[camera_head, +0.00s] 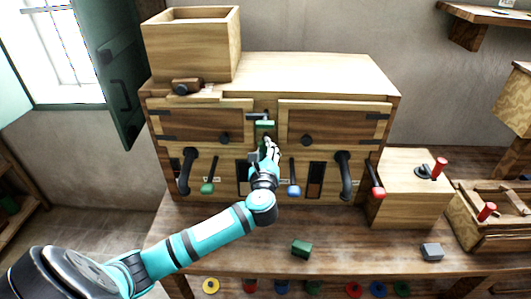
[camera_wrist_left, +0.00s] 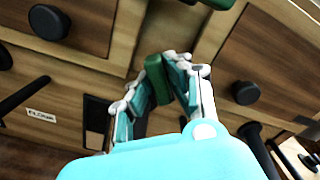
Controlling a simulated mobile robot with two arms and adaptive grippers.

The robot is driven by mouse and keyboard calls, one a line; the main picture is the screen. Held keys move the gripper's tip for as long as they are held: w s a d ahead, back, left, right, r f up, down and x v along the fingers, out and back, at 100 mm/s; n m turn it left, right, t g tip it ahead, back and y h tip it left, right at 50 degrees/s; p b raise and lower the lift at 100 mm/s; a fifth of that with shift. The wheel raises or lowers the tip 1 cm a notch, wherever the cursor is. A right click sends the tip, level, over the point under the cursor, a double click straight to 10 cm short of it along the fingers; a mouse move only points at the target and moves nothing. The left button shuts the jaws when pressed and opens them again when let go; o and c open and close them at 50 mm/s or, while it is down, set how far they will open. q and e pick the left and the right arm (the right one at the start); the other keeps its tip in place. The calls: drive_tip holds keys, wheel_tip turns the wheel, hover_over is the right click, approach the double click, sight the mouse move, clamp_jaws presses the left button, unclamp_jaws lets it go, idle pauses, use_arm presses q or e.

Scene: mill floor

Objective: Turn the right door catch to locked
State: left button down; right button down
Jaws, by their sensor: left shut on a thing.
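The wooden cabinet has a right door (camera_head: 345,124) with a dark round knob (camera_head: 306,140) and a left door (camera_head: 205,124). On the post between them is a green catch piece (camera_head: 264,125). My left gripper (camera_head: 269,148) reaches up to this post from below. In the left wrist view its fingers (camera_wrist_left: 172,72) are shut on a green catch handle (camera_wrist_left: 156,80). Another green piece (camera_wrist_left: 217,3) shows at the top edge there. The fingers partly cover the held handle, and I cannot tell which catch it belongs to. My right gripper is not in view.
Levers with green (camera_head: 207,188), blue (camera_head: 294,190) and red (camera_head: 378,192) ends hang along the lower front. Black handles (camera_head: 187,171) (camera_head: 345,175) stick out beside my arm. A green block (camera_head: 302,249) and a grey block (camera_head: 432,252) lie on the bench.

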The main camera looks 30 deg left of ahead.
use_arm(q)
drive_tip(key=n+b, duration=0.3)
drive_tip(key=n, duration=0.2)
drive_tip(key=shift+f+n, duration=0.15)
drive_tip(key=shift+n, duration=0.25)
drive_tip(key=shift+n+b, duration=1.25)
drive_tip(key=shift+n, duration=1.05)
drive_tip(key=shift+r, duration=0.2)
drive_tip(key=c, duration=1.3)
unclamp_jaws()
drive_tip(key=v, duration=1.2)
drive_tip(key=shift+s, duration=0.1)
